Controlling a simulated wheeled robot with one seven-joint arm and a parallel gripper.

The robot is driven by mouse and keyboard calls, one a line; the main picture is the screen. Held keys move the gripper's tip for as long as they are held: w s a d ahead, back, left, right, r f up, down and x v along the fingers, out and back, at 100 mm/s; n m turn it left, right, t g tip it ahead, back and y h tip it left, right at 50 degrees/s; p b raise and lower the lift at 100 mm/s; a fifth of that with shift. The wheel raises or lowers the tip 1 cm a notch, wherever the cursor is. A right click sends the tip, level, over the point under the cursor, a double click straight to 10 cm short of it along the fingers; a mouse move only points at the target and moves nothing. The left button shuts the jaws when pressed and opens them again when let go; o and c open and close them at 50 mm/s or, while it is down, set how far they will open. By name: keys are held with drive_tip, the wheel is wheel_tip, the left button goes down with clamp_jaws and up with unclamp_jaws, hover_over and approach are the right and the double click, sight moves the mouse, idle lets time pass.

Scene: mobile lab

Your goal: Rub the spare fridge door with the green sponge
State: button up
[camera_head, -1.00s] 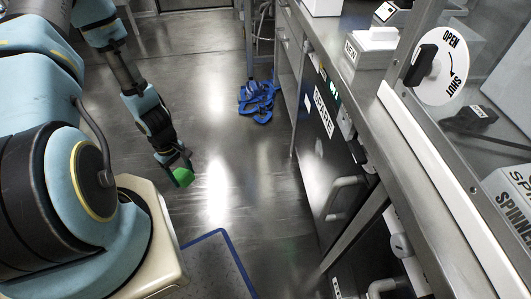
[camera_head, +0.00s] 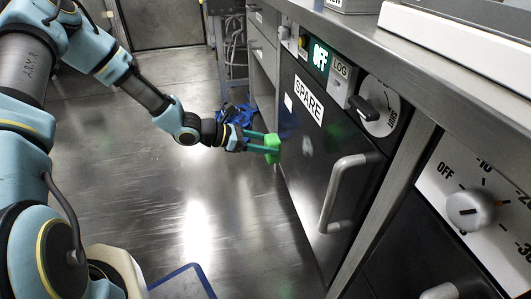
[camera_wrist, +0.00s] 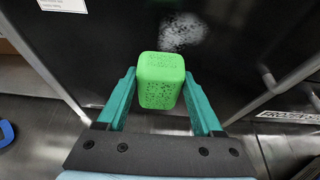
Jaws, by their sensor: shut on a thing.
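The green sponge (camera_head: 272,148) is held between the fingers of my gripper (camera_head: 262,143), at the left edge of the spare fridge door (camera_head: 305,155). The door is dark, with a white SPARE label and a metal handle (camera_head: 342,190). In the wrist view the sponge (camera_wrist: 160,80) sits between the two teal fingertips, in front of the dark door (camera_wrist: 100,45). A pale speckled smudge (camera_wrist: 183,32) shows on the door just beyond the sponge. I cannot tell whether the sponge touches the door.
Above the door is a panel with a green lit display (camera_head: 319,55) and a dial (camera_head: 377,105). Another unit with an OFF dial (camera_head: 470,210) stands at the right. A blue coiled thing (camera_head: 238,115) lies on the floor behind my gripper.

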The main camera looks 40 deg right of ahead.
drive_tip(key=shift+s+d+b, duration=0.35)
drive_tip(key=shift+d, duration=0.6)
drive_tip(key=shift+s+d+b, duration=0.35)
drive_tip(key=shift+d, duration=0.55)
drive_tip(key=shift+s+d+b, duration=0.35)
drive_tip(key=shift+d, duration=0.6)
drive_tip(key=shift+s+d, duration=0.35)
drive_tip(key=shift+d, duration=0.45)
drive_tip(key=shift+s+a+b, duration=0.35)
drive_tip(key=shift+s+b, duration=0.05)
drive_tip(key=shift+s, duration=0.5)
drive_tip(key=shift+s+a+b, duration=0.35)
drive_tip(key=shift+s, duration=0.6)
drive_tip(key=shift+s+a+b, duration=0.35)
drive_tip(key=shift+s+b, duration=0.05)
drive_tip(key=shift+s, duration=0.5)
drive_tip(key=shift+s+a+r, duration=0.1)
drive_tip(key=shift+s+a, duration=0.15)
drive_tip(key=shift+s, duration=0.65)
drive_tip(key=shift+w, duration=0.1)
